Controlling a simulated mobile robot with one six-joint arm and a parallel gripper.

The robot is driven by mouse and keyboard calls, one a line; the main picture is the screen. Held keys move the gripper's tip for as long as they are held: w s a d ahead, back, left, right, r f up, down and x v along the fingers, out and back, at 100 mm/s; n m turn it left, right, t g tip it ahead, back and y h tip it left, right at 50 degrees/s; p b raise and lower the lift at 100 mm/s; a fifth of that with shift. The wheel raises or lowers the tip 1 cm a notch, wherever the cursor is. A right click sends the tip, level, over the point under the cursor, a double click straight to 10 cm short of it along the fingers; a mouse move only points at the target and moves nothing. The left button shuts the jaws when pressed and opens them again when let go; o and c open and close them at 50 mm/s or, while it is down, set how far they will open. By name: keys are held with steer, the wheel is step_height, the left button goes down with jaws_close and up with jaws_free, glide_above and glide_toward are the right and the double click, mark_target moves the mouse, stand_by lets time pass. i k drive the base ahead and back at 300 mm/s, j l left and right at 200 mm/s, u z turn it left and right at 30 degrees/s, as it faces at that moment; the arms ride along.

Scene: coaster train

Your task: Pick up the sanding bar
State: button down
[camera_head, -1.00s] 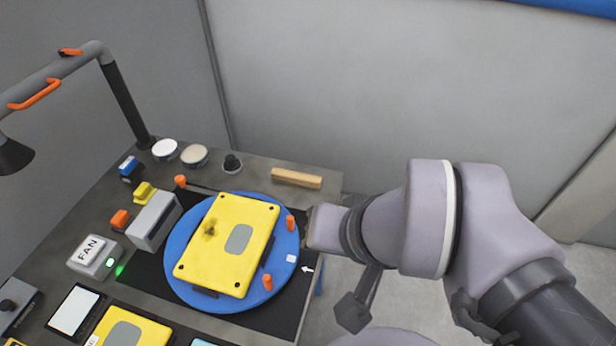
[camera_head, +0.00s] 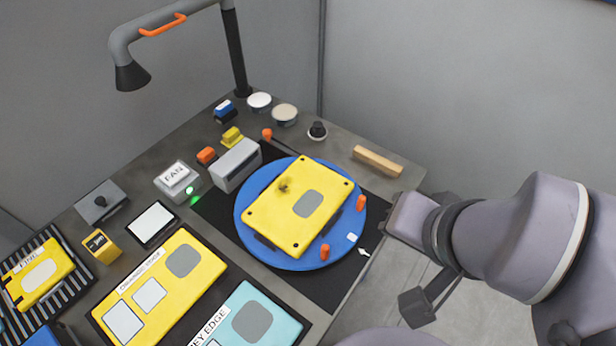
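A long tan bar (camera_head: 377,160), which I take for the sanding bar, lies flat at the back right of the grey bench, near its edge. My gripper (camera_head: 391,213) is at the end of my arm on the right, beside the bench's right edge. It is in front of the bar in the picture and apart from it. Its fingers are hardly visible, so I cannot tell whether they are open or shut. I see nothing held in it.
A blue turntable (camera_head: 247,222) carries a yellow panel (camera_head: 284,222) with orange clamps, close to my gripper. A black knob (camera_head: 317,131) and round discs stand left of the bar.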

mark_target(380, 163)
steer(key=i+l+u, duration=0.35)
steer(key=l, duration=0.2)
steer(key=i+l+u, duration=0.15)
steer(key=l, duration=0.2)
steer(key=i+l+u, duration=0.15)
steer(key=l, duration=0.2)
steer(key=i+l+u, duration=0.2)
steer(key=l, duration=0.15)
